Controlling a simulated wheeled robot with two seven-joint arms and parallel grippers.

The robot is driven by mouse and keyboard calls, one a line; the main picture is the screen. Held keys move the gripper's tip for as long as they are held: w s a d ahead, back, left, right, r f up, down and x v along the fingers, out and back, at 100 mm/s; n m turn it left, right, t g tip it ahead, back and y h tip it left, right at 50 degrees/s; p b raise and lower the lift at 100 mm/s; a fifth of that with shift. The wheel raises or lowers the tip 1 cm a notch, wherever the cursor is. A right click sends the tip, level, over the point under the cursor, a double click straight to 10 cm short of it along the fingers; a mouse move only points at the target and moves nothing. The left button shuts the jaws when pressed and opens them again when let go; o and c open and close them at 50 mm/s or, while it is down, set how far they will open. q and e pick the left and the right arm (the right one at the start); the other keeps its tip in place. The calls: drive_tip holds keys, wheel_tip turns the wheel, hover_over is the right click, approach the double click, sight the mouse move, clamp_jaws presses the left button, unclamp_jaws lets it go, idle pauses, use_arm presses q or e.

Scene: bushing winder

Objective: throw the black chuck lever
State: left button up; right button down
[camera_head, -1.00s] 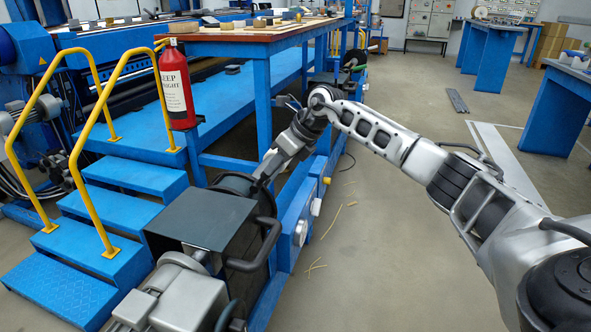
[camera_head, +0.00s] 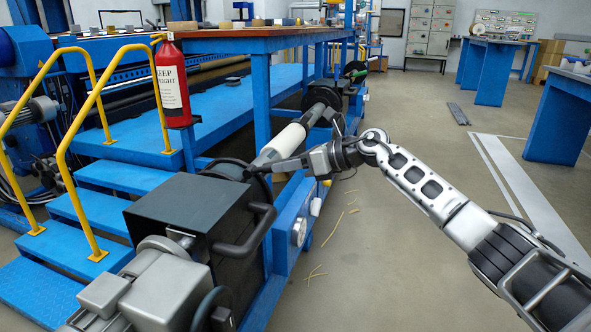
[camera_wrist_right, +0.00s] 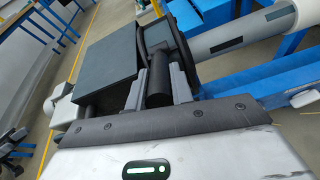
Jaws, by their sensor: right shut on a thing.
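The black chuck lever (camera_wrist_right: 160,78) is a short dark cylinder between the two grey fingers of my right gripper (camera_wrist_right: 158,90) in the right wrist view. The fingers are shut on it. In the head view my right gripper (camera_head: 262,169) reaches in from the right, low over the chuck end behind the dark box. There the lever is too small and covered to make out clearly. The black round chuck (camera_head: 232,170) sits at the near end of the white roller (camera_head: 283,143), partly hidden by the box and gripper. My left gripper is not in view.
The dark winder box (camera_head: 180,210) with a black side handle (camera_head: 250,238) stands just in front of the chuck. Blue steps with yellow rails (camera_head: 70,150) and a red extinguisher (camera_head: 172,85) are to the left. Open floor (camera_head: 370,270) lies to the right.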

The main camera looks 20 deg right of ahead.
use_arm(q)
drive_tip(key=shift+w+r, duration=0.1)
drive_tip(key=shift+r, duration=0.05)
use_arm(e)
drive_tip(key=c, duration=1.2)
unclamp_jaws()
drive_tip(key=shift+c, duration=0.2)
drive_tip(key=shift+d, duration=0.1)
drive_tip(key=shift+s+d+r, duration=0.15)
drive_tip(key=shift+s+d, duration=0.05)
use_arm(q)
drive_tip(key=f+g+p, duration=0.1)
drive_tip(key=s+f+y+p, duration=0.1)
drive_tip(key=p, duration=0.1)
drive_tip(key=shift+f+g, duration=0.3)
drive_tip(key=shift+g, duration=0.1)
use_arm(e)
drive_tip(key=v, duration=1.5)
